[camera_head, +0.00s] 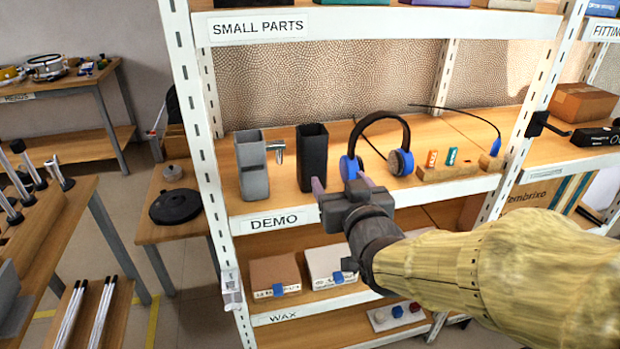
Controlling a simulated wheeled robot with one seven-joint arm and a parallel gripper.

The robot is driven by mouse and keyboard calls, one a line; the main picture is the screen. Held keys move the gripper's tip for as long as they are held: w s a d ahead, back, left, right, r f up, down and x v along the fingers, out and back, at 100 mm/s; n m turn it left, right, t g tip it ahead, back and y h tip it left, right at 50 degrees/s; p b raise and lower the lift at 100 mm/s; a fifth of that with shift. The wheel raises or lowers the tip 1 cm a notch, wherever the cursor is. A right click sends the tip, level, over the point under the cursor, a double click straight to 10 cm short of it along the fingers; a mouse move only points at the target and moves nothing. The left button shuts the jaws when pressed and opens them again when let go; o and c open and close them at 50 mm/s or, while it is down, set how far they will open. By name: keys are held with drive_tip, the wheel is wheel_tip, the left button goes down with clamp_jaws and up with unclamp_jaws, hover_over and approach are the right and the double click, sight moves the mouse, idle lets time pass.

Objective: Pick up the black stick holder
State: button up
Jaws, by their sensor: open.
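The black stick holder (313,152) is a tall, dark, open-topped box. My gripper (341,190) is in front of the shelf edge, just right of the holder's lower part and nearer the camera. Its fingers are apart and nothing shows between them. They partly overlap the holder's lower right side in the picture. I cannot tell whether they touch it.
A grey holder (251,170) with a metal piece at its side stands left of the black one. Blue and black headphones (400,161) stand to the right, close by. The rack's white upright (195,110) is at the left. A small wooden block with coloured pieces (448,171) lies further right.

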drive_tip(key=shift+s+a+r+t+y+b, duration=0.2)
drive_tip(key=shift+a+r+t+y+b, duration=0.15)
drive_tip(key=shift+a+t, duration=0.25)
drive_tip(key=p, duration=1)
approach(316, 146)
drive_tip(key=w, duration=0.3)
drive_tip(key=shift+a+r+p, duration=0.25)
drive_tip(key=shift+a+p, duration=0.15)
drive_tip(key=shift+p, duration=0.5)
drive_tip(key=p, duration=0.3)
drive_tip(key=shift+w+a, duration=0.1)
drive_tip(key=shift+w, duration=0.15)
drive_tip(key=shift+f+p+x, duration=0.15)
drive_tip(key=shift+p+x, duration=0.25)
drive_tip(key=shift+x, duration=0.8)
drive_tip(key=shift+f+p+x, duration=0.1)
drive_tip(key=shift+p+x, duration=0.3)
drive_tip(key=shift+x, duration=0.85)
